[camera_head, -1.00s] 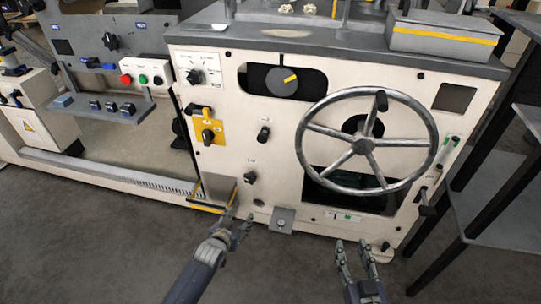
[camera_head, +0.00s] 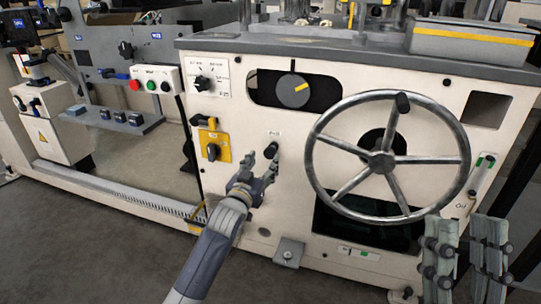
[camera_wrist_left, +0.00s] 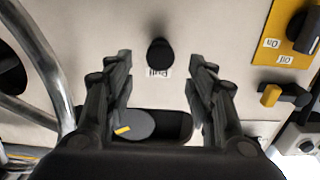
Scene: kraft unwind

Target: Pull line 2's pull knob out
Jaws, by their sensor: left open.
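A black pull knob (camera_head: 271,150) stands on the cream machine panel, below a small label. It also shows in the left wrist view (camera_wrist_left: 159,53), beside a "Pull" label. The line number is not readable. My left gripper (camera_head: 268,168) is open, in front of the panel just below the knob. In the left wrist view its fingers (camera_wrist_left: 160,68) stand apart on either side of the knob's line, empty; contact cannot be made out. My right gripper (camera_head: 465,245) is open and empty at the lower right.
A large metal handwheel (camera_head: 382,165) juts out right of the knob. A yellow switch plate (camera_head: 220,146) is to the left. A round dial (camera_head: 292,91) sits in a dark slot above. A grey box (camera_head: 470,42) lies on the machine top.

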